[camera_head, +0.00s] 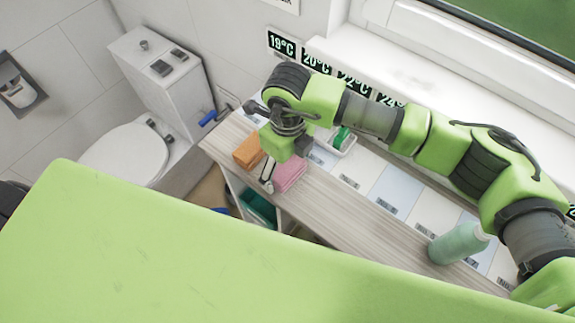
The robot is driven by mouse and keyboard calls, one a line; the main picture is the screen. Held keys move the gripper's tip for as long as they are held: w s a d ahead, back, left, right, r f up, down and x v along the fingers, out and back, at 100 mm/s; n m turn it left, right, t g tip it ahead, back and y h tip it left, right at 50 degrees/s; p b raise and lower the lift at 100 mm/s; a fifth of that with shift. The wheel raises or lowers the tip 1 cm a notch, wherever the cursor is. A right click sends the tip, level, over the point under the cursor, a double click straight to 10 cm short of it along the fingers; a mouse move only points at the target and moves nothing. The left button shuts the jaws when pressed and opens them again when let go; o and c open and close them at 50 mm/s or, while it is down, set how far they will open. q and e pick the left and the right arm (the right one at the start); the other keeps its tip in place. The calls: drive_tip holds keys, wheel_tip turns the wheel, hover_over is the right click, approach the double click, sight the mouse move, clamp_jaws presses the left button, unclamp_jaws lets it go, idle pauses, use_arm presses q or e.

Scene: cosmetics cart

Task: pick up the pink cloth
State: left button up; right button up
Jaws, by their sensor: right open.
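The pink cloth (290,174) lies folded on the wooden cart top (345,208), beside an orange cloth (249,151) to its left. My right gripper (267,183) points down at the pink cloth's left edge, with its fingers apart. I cannot tell whether a finger touches the cloth. The gripper body hides part of the area behind the cloths. My left gripper does not show.
A small white tray (347,148) with a green item stands behind the pink cloth. Labelled panels line the back. Teal items (258,207) sit on a lower shelf. The middle of the cart top is clear.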

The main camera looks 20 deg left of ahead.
drive_tip(key=shift+a+f, duration=0.1)
drive_tip(key=shift+f, duration=0.1)
drive_tip(key=c, duration=1.2)
drive_tip(key=shift+r, duration=0.15)
